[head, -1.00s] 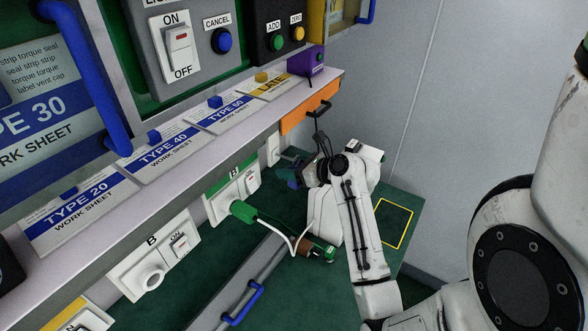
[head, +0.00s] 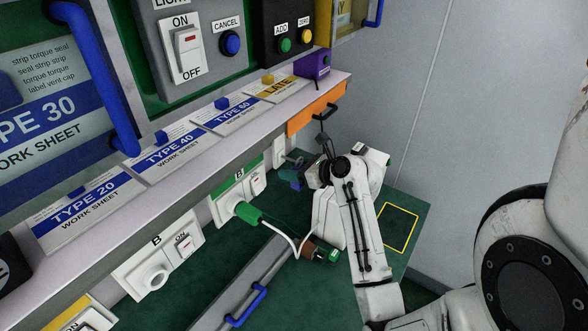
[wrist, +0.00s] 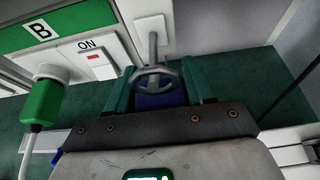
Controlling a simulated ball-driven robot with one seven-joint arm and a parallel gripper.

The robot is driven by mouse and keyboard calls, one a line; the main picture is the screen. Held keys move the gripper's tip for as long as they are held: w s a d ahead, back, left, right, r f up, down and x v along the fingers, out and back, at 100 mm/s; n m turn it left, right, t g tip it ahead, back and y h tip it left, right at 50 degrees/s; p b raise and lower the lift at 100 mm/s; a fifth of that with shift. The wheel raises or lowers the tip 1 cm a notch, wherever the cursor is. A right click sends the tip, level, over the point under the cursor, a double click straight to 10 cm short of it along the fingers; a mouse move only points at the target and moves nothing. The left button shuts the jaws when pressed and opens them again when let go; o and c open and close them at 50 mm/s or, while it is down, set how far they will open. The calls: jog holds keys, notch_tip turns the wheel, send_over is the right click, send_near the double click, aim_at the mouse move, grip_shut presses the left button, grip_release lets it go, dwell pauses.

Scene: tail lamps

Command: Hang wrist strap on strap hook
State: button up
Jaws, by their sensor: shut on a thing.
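My gripper (wrist: 157,88) is shut on the blue wrist strap (wrist: 160,101), which sits between the two green fingers. A grey metal ring (wrist: 139,82) stands at the strap's upper end. The strap hook (wrist: 152,48) is a grey rod on a white wall plate, directly ahead of the gripper. The rod's lower end overlaps the ring in the wrist view; I cannot tell whether the ring is around it or only in front. In the head view my gripper (head: 291,174) is beside the hook plate (head: 279,150), below the orange drawer, with the strap mostly hidden.
A green plug (wrist: 41,104) with a white cable sits in the socket panel left of the hook. An orange drawer (head: 304,119) with a black handle overhangs the gripper. The green worktop (head: 415,215) has a yellow-outlined square, clear, at right.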

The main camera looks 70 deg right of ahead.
jog(key=shift+w, duration=0.1)
dwell(0.3)
jog(key=shift+w+d, duration=0.15)
jog(key=shift+w, duration=0.45)
jog(key=shift+f, duration=0.1)
jog(key=shift+f, duration=0.65)
jog(key=shift+a+f, duration=0.2)
jog(key=shift+a, duration=0.05)
jog(key=o, duration=0.8)
jog(key=shift+w, duration=0.1)
jog(key=o, duration=0.3)
jog(key=shift+d+r, duration=0.15)
jog(key=shift+o, duration=0.2)
